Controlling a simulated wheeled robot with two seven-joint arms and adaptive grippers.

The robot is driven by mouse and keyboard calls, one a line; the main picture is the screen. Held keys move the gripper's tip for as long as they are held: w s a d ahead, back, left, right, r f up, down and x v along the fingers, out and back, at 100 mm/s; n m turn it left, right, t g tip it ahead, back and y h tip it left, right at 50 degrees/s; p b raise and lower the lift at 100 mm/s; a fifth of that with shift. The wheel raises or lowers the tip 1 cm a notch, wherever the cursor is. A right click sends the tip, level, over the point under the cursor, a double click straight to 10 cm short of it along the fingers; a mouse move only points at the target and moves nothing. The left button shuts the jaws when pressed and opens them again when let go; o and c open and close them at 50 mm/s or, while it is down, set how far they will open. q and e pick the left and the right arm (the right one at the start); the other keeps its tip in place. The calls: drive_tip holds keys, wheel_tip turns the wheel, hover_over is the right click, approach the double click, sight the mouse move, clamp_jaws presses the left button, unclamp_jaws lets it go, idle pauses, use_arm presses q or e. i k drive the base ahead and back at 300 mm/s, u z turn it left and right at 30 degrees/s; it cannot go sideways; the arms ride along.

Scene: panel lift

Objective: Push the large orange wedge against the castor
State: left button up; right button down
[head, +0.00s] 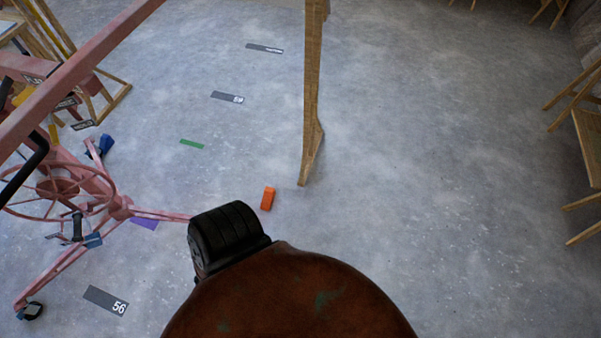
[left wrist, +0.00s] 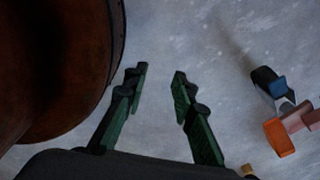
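The orange wedge (head: 267,198) lies on the floor in the head view, left of a wooden post's foot. It also shows at the right of the left wrist view (left wrist: 278,138), beside a pink leg end and a castor (left wrist: 264,77) with a blue part on it. I cannot tell whether wedge and castor touch. In the head view that leg end and its castor are hidden behind my own body. My left gripper (left wrist: 160,80) is open and empty above bare floor, with its green fingers apart and the wedge off to its right. My right gripper is in neither view.
The pink panel lift (head: 120,207) with its spoked wheel stands at left; another castor (head: 31,311) is at lower left. The wooden post (head: 311,90) stands close to the wedge. The floor between is clear.

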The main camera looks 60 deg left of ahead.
sight(269, 194)
drive_tip(key=i, duration=1.05)
drive_tip(key=u, duration=3.65)
drive_tip(key=i, duration=1)
drive_tip(key=z, duration=0.05)
